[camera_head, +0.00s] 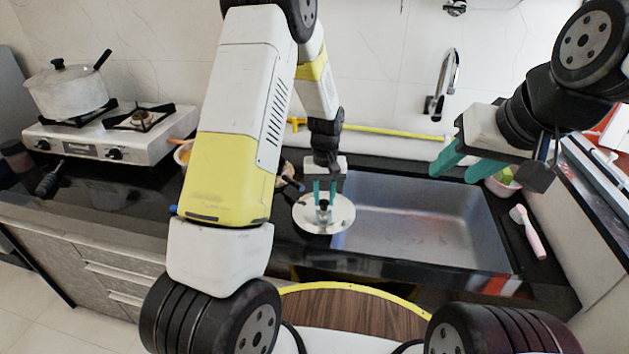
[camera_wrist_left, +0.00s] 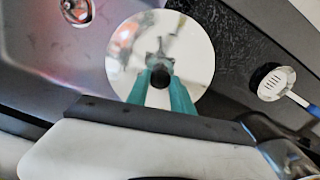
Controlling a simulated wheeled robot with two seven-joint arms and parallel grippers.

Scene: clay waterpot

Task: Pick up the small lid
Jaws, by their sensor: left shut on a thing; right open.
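The small lid (camera_head: 340,220) is a round, shiny, light disc with a dark knob, at the left edge of the sink. My left gripper (camera_head: 324,208) comes down from above with its green fingers shut on the knob. In the left wrist view the lid (camera_wrist_left: 190,40) lies below the fingertips (camera_wrist_left: 160,80), and the knob is between them. I cannot tell whether the lid touches the counter or hangs just above it. My right gripper (camera_head: 455,165) is open and empty, raised above the right part of the sink.
The sink (camera_head: 420,220) is set in the black counter (camera_head: 120,205). A stove (camera_head: 110,135) with a white pot (camera_head: 66,92) stands at the left. A faucet (camera_head: 445,85) is on the back wall. A pink-handled brush (camera_head: 530,235) and a bowl (camera_head: 502,185) are at the right.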

